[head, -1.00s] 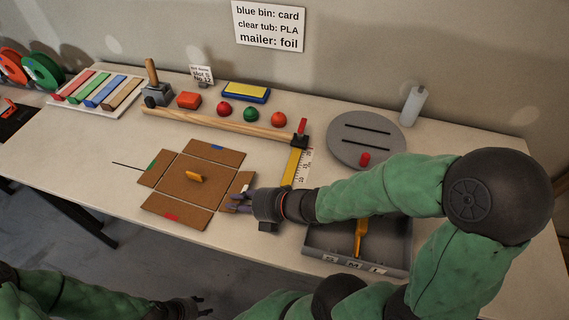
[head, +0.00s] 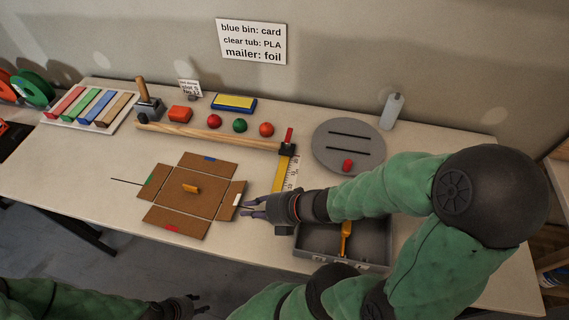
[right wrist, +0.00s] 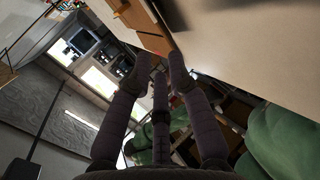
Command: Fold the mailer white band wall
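The mailer (head: 178,203) lies on the table as a brown cardboard base with four wall flaps around it. The white band wall (head: 232,200) is the right flap, with a small white mark; it lies about flat, and any slight tilt is hard to judge. The other flaps carry blue, green and red marks. My right gripper (head: 246,207) is just right of the white band wall, fingers pointing at its outer edge; contact cannot be told. In the right wrist view its fingers (right wrist: 158,78) are spread and empty, with brown cardboard beyond. My left gripper (head: 198,304) is low, before the table, fingers apart.
A small orange-yellow piece (head: 191,188) lies on the mailer base. A grey tray (head: 375,250) with an orange tool stands under my right forearm. A yellow ruler (head: 284,175) and a wooden bar (head: 210,136) lie behind. Table left of the mailer is mostly clear.

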